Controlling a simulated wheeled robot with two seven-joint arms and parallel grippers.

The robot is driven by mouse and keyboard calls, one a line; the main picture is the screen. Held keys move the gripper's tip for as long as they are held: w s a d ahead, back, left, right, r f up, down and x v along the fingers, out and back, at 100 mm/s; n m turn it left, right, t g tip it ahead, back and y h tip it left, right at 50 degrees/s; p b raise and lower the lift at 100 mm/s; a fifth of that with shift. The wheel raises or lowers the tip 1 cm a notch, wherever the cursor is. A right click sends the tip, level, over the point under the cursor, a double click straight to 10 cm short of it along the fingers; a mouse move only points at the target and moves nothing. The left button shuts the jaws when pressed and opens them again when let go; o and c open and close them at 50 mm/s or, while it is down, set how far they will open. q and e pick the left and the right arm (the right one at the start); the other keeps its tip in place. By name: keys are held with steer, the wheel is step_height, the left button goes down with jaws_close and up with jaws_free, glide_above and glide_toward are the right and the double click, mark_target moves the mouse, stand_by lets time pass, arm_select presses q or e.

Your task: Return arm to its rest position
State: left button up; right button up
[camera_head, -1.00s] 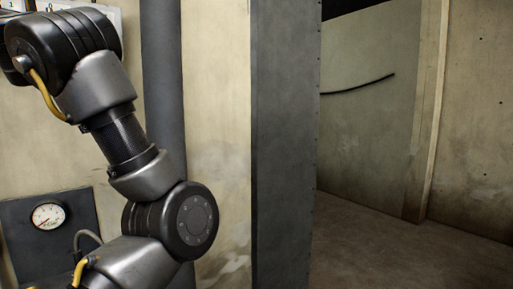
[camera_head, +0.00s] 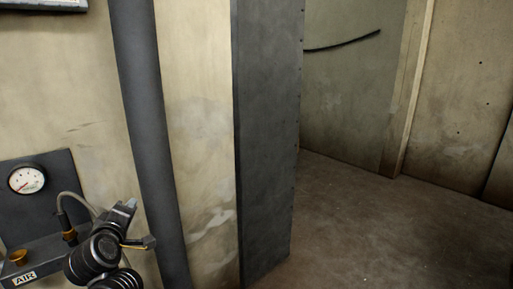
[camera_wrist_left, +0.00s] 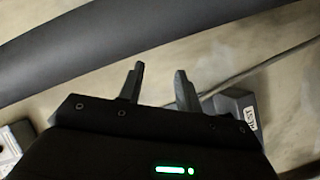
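My left gripper (camera_wrist_left: 155,82) shows in the left wrist view with its two dark fingers apart and nothing seen between them. A stained wall and a thin hose (camera_wrist_left: 275,62) lie beyond the fingertips. In the head view, black jointed segments with a yellow cable, which look like my left arm, are low at the left, beside the air box (camera_head: 30,268). A small grey part stands above them; I cannot tell whether it is mine. The fingers cannot be made out there. My right gripper is in neither view.
A pressure gauge (camera_head: 26,180) sits on a dark plate at the left. A dark vertical pipe (camera_head: 145,130) runs down the wall beside the arm. A grey metal panel edge (camera_head: 266,140) stands in the middle. Open floor (camera_head: 390,235) lies to the right.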

arm_select(q)
steer(key=s+d+f+m+g+h, duration=0.1)
steer(key=s+d+f+m+g, duration=0.3)
steer(key=s+f, duration=0.6)
steer(key=s+d+f+m+g+h, duration=0.2)
steer(key=s+f+m, duration=0.35)
steer(key=f, duration=0.75)
steer(key=s+d+f+m+g, duration=0.25)
steer(key=s+f+m, duration=0.2)
steer(key=s, duration=0.65)
steer(key=s+d+f+m+g, duration=0.1)
steer(key=s+f+m+g, duration=0.4)
steer(key=s, duration=0.7)
step_height(320, 180, down, 29)
steer(key=s+n, duration=0.1)
steer(key=n, duration=0.1)
steer(key=s+a+f+g, duration=0.1)
steer(key=s+a+f, duration=0.2)
steer(key=s+f, duration=1)
steer(key=s, duration=0.2)
steer(key=shift+s+f, duration=0.35)
steer(key=shift+f, duration=0.05)
